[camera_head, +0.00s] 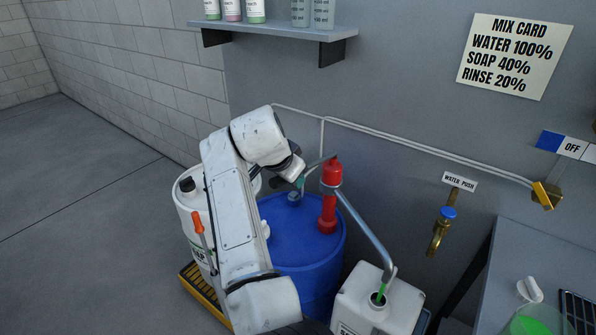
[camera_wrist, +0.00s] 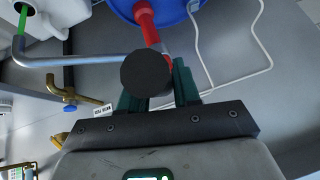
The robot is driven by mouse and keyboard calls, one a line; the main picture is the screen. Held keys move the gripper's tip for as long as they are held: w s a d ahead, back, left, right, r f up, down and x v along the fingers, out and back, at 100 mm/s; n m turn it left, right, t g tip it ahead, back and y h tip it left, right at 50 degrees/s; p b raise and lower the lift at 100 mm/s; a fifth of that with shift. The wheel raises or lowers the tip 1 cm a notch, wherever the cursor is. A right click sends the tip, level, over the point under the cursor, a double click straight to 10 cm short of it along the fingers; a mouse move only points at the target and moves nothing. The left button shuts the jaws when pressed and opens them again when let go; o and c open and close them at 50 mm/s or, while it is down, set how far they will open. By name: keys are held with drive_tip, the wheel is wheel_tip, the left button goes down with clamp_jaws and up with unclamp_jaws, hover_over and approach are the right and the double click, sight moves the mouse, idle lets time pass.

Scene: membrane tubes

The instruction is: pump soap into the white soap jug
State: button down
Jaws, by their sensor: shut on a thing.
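The white soap jug (camera_head: 350,300), its label partly cut off, stands on the floor at the lower middle right. The blue drum (camera_head: 335,255) carries a red pump (camera_head: 328,205). The pump's grey spout (camera_head: 367,237) bends down over the jug's open mouth. A green stream (camera_head: 381,291) runs from the spout into the mouth, also visible in the wrist view (camera_wrist: 21,22). My gripper (camera_head: 300,183) is beside the pump's top, shut on the pump handle (camera_wrist: 146,72), whose dark round end shows between the fingers. The jug's soap level cannot be seen.
A white drum (camera_head: 187,222) with an orange-handled tool stands left on a yellow tray (camera_head: 196,283). A brass tap (camera_head: 440,232) projects from the wall at right. A bench (camera_head: 495,270) edges the right side. A shelf (camera_head: 270,27) holds bottles above. Floor at left is clear.

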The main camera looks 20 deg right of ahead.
sight(275, 186)
drive_tip(key=shift+t+h, duration=0.7)
drive_tip(key=shift+h, duration=0.2)
drive_tip(key=shift+s+a+f+b, duration=0.1)
drive_tip(key=shift+f+b, duration=0.75)
drive_tip(key=shift+f, duration=0.25)
drive_tip(key=shift+s+a+f+b, duration=0.1)
drive_tip(key=shift+f+b, duration=0.75)
drive_tip(key=shift+f, duration=0.25)
drive_tip(key=c, duration=0.9)
unclamp_jaws()
drive_tip(key=shift+r, duration=0.1)
drive_tip(key=b+v, duration=0.1)
drive_tip(key=v, duration=0.9)
drive_tip(key=shift+s+a+r, duration=0.2)
drive_tip(key=shift+a, duration=0.05)
